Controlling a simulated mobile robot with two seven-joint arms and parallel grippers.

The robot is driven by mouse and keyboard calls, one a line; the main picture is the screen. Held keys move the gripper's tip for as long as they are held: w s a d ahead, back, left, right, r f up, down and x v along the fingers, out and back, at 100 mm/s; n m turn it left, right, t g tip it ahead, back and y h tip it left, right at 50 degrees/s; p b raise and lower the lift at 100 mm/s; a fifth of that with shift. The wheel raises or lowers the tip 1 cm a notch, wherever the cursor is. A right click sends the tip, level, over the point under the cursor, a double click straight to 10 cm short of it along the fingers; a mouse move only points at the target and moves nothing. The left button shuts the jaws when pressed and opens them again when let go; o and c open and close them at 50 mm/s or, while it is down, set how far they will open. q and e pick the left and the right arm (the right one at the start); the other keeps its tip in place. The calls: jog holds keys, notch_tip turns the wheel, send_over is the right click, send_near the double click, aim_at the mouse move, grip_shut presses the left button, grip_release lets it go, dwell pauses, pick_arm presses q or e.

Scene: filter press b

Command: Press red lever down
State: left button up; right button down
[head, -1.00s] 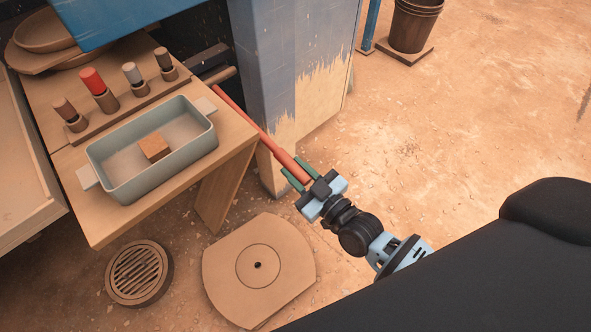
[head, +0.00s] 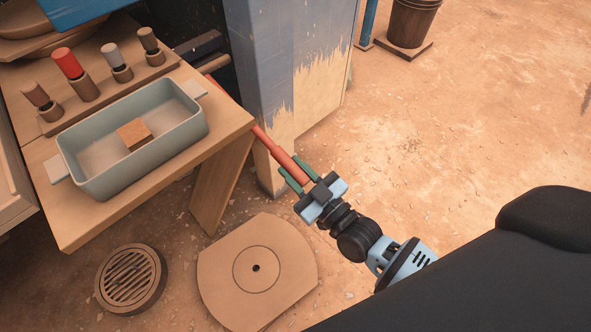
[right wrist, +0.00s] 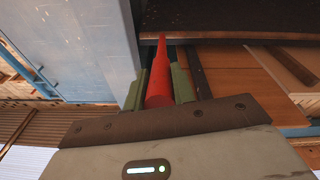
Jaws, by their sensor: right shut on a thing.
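The red lever (head: 279,153) is a long bar in the head view. It slopes from behind the wooden table's right edge down to my right gripper. My right gripper (head: 303,180) has its green fingers shut around the lever's near end, beside the foot of the blue pillar. In the right wrist view the lever (right wrist: 163,78) runs away from between the two green fingers (right wrist: 158,88). The lever's far end is hidden behind the table in the head view. My left gripper is not in view.
The wooden table (head: 228,135) carries a grey-green tray (head: 143,178) with a wooden block (head: 134,134) and a rack of pegs. The worn blue pillar (head: 266,62) stands close behind the lever. A round grate (head: 131,278) and a wooden disc (head: 290,268) lie below.

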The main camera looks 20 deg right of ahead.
jog(key=c, duration=1.3)
grip_release()
jog(key=shift+a+f, duration=0.1)
jog(key=shift+f, duration=0.35)
jog(key=shift+o, duration=0.7)
jog(key=shift+r, duration=0.15)
jog(key=p+v, duration=0.1)
jog(key=v, duration=0.6)
jog(key=shift+s, duration=0.4)
jog(key=shift+s, duration=0.1)
